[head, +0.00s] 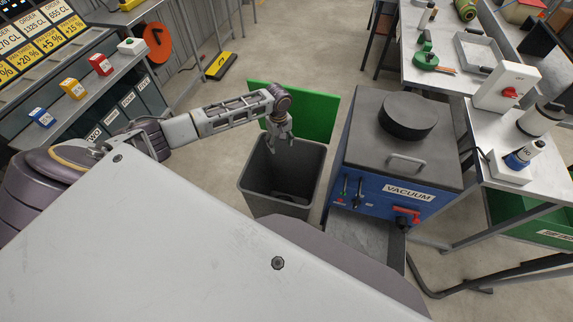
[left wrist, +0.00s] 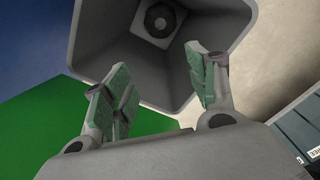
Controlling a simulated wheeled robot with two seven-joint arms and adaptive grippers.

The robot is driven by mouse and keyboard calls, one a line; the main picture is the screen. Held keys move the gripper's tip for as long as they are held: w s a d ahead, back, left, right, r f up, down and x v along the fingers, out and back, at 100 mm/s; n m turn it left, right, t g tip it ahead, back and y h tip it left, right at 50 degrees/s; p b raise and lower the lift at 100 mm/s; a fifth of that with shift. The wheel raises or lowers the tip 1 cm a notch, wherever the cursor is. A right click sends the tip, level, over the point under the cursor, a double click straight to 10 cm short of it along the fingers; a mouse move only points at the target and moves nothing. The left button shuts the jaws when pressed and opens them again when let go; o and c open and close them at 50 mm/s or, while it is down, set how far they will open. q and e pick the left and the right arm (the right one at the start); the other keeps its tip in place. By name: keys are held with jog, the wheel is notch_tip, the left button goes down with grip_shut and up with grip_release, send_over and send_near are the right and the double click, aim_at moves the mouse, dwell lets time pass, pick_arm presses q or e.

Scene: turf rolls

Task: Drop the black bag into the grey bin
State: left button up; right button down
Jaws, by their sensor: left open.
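A dark round thing (left wrist: 160,20) with a paler middle shows at the bin's bottom. I cannot tell whether it is the black bag. No other black bag is clear. My right gripper is out of view.
The vacuum machine (head: 385,205) stands close to the bin's right. A green panel (head: 318,112) is behind the bin. A shelf unit with coloured boxes (head: 73,88) is at left, and a workbench (head: 450,75) is at right. Floor is clear left of the bin.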

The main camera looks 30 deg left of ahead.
pick_arm(q)
notch_tip(320, 180, up, 12)
dwell(1.0)
jog(key=shift+f, duration=0.1)
dwell(0.7)
